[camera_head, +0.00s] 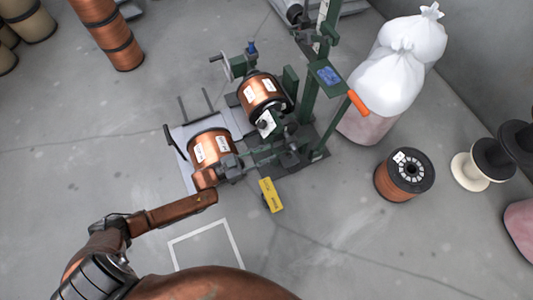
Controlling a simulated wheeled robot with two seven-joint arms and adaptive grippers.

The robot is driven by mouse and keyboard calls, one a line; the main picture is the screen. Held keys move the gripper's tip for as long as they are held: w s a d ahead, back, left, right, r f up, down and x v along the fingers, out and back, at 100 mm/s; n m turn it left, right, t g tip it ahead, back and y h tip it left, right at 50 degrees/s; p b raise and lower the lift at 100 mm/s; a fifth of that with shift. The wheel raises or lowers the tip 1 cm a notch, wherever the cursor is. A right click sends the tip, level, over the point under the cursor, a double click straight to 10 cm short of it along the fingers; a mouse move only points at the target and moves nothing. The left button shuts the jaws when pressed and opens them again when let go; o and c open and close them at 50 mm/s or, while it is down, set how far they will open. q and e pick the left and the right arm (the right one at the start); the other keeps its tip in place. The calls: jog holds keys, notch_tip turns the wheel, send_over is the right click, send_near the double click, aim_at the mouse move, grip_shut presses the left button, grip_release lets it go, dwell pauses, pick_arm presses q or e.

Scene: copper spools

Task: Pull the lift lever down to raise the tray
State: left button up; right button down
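A green lever with an orange grip (358,102) sticks out at the right side of the green machine (325,72). Its grip is raised and no gripper touches it. A light grey tray (180,140) lies low at the left of the machine, with a copper spool (210,146) on it. A second copper spool (262,92) sits in the machine. My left gripper (282,156) reaches in from the lower left, just right of the tray's spool and in front of the machine's base. Its fingers blend with the machine parts, so their opening is unclear. My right gripper is out of view.
A yellow labelled block (270,194) is near the machine's front. White bags (400,65) stand close behind the orange grip. A copper spool with a black flange (404,174) stands on the floor at right.

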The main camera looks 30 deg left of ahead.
pick_arm(q)
jog(key=o, duration=1.9)
jog(key=v, duration=1.2)
